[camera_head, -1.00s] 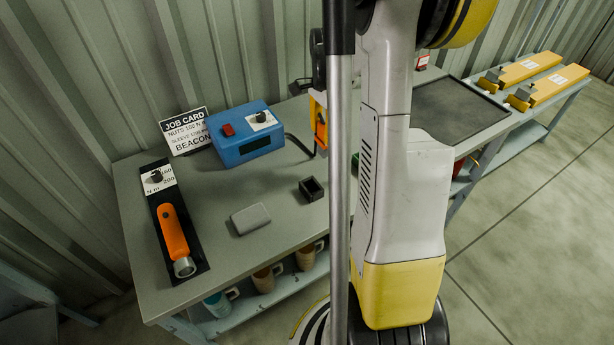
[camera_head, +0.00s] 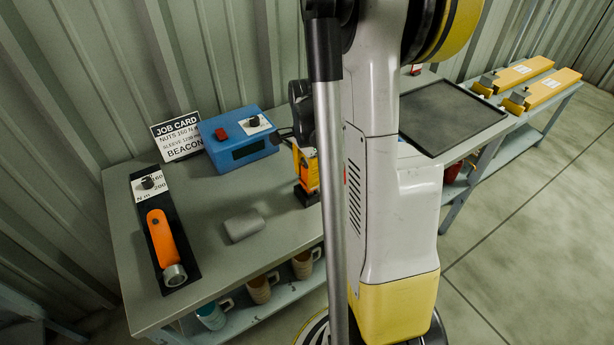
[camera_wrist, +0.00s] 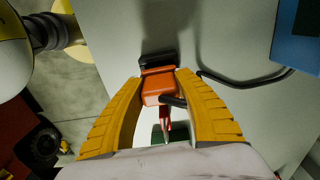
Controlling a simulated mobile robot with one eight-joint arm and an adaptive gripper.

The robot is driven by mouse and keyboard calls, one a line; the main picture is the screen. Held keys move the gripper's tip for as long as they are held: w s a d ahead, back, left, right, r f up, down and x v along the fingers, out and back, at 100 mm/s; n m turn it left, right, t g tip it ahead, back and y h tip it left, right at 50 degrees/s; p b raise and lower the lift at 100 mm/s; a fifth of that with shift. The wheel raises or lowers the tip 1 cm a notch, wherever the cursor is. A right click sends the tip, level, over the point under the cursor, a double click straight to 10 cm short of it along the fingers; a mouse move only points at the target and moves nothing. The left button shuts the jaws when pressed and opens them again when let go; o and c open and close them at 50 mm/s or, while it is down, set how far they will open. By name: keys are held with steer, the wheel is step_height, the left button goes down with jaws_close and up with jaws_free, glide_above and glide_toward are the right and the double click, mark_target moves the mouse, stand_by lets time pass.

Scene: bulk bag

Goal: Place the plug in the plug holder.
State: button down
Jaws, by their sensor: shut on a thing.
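My gripper (camera_wrist: 165,78) has its two yellow fingers closed on an orange plug (camera_wrist: 160,90) in the wrist view. A dark block (camera_wrist: 156,61), apparently the plug holder, shows just beyond the plug's end. In the head view my gripper (camera_head: 307,178) is low over the bench, directly above the small black plug holder (camera_head: 306,197). The holder's opening is hidden, so I cannot tell whether the plug is inside it or only touching its top. The plug is not clearly distinct from the orange fingers in the head view.
A blue box (camera_head: 236,143) with a red button stands behind left, with a dark cable (camera_wrist: 245,83) beside it. A grey block (camera_head: 245,225) lies left of the holder. An orange-handled tool (camera_head: 165,245) lies farther left. A black tray (camera_head: 452,112) is at right.

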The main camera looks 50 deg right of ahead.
steer(key=shift+f, duration=0.1)
steer(key=c, duration=1)
jaws_free()
steer(key=shift+o, duration=0.2)
step_height(320, 180, up, 12)
steer(key=p, duration=0.3)
steer(key=shift+p, duration=0.4)
steer(key=shift+a+r, duration=0.1)
steer(key=shift+r, duration=0.15)
steer(key=s+a+r+n+t, duration=0.1)
steer(key=a+r+n+t, duration=0.1)
steer(key=a+n, duration=0.5)
steer(key=s+a+r+n+t, duration=0.2)
steer(key=a+n, duration=0.4)
steer(key=a, duration=0.4)
steer(key=s+a+r+n+t, duration=0.2)
steer(key=a+r+n+t, duration=0.1)
steer(key=a+n, duration=0.4)
steer(key=shift+s+a+r+n, duration=0.3)
steer(key=shift+a+r, duration=0.2)
steer(key=shift+a, duration=0.15)
